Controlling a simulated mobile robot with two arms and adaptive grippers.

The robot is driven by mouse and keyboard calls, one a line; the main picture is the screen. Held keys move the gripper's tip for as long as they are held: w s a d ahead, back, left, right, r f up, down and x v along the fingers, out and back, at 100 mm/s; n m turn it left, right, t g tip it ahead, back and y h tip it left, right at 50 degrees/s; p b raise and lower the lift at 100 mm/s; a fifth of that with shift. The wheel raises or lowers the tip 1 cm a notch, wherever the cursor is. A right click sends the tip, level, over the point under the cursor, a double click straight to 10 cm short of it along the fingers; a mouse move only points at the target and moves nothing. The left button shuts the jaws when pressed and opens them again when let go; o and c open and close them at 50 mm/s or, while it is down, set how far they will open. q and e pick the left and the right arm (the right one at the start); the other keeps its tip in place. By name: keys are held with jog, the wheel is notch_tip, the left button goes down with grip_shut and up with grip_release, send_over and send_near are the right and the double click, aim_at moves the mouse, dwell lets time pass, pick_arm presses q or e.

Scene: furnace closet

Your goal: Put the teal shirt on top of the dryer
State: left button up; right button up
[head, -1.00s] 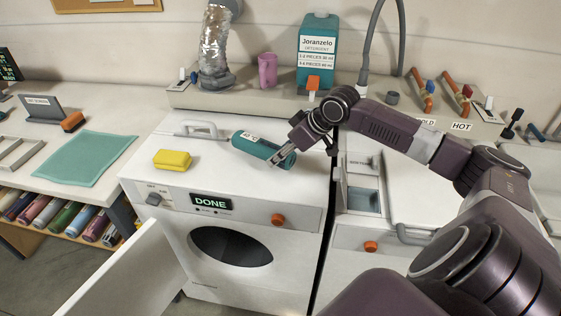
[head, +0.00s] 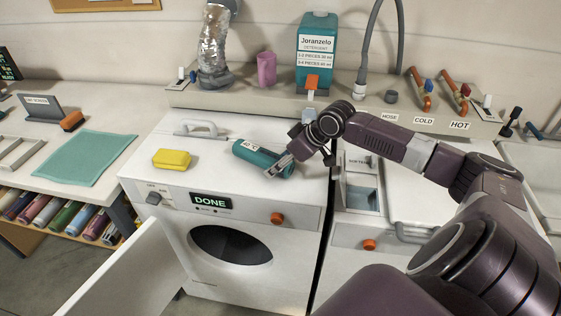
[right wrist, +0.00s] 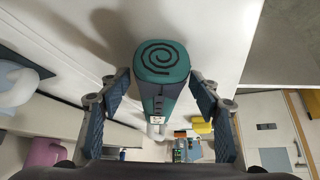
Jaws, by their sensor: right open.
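The teal shirt, rolled up with a pale label (head: 256,156), lies on the white top of the dryer (head: 222,174), whose panel reads DONE. In the right wrist view its spiral end (right wrist: 162,62) faces the camera. My right gripper (head: 278,166) is at the roll's right end. The right wrist view shows my right gripper (right wrist: 157,88) open, with one finger on each side of the roll and gaps beside it. My left gripper is not in view.
A yellow sponge (head: 172,159) and a white handle (head: 195,127) are on the dryer top. The dryer door (head: 125,275) stands open. A pink cup (head: 267,69) and detergent dispenser (head: 317,50) stand on the shelf behind. A teal cloth (head: 84,158) lies flat on the left table.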

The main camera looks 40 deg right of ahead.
jog(key=shift+r, duration=0.2)
jog(key=b+v, duration=0.1)
jog(key=v, duration=0.4)
jog(key=shift+s+d+b, duration=0.2)
jog(key=shift+s+b, duration=0.05)
jog(key=shift+b, duration=0.05)
jog(key=a+p+v, duration=0.1)
jog(key=p+v, duration=0.2)
jog(key=v, duration=0.3)
jog(key=shift+d+r, duration=0.35)
jog(key=shift+s, duration=0.1)
